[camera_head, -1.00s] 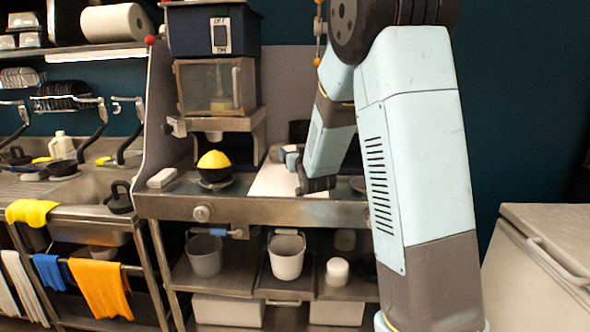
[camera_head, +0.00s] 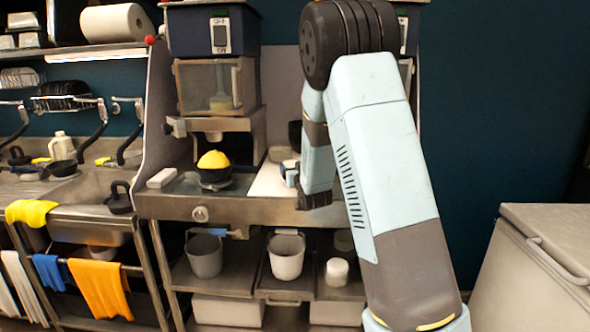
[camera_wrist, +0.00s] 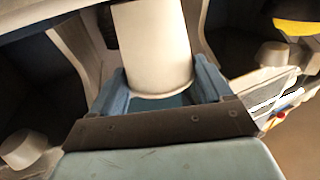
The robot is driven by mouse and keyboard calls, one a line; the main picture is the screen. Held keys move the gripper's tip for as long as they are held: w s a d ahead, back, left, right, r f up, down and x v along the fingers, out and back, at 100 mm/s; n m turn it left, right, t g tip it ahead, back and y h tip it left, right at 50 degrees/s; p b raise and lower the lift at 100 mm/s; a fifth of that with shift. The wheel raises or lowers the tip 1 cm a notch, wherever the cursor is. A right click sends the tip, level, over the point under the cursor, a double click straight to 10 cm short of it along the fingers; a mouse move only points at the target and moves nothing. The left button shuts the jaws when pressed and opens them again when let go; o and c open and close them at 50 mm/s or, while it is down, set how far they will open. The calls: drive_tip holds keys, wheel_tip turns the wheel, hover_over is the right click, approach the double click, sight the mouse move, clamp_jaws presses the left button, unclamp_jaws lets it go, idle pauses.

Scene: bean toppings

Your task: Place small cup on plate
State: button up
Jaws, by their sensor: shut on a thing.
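My gripper (camera_wrist: 158,88) has its two blue fingers on either side of a small white cup (camera_wrist: 152,45) in the wrist view and is shut on it. In the head view my gripper (camera_head: 290,174) is over the pale board on the steel counter, partly hidden by my arm. A black bowl with a yellow domed heap (camera_head: 213,160) stands to its left on a round, plate-like base (camera_head: 212,185). The bowl also shows at the top right of the wrist view (camera_wrist: 298,12). I cannot tell whether that base is the task's plate.
A dispenser machine (camera_head: 212,85) stands behind the bowl. A white block (camera_head: 161,178) lies at the counter's left. A sink (camera_head: 90,188) is at left and a chest (camera_head: 545,250) at right. My arm hides the counter's right part.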

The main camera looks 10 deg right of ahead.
drive_tip(key=shift+f, duration=0.15)
drive_tip(key=o, duration=0.9)
drive_tip(key=shift+s, duration=0.1)
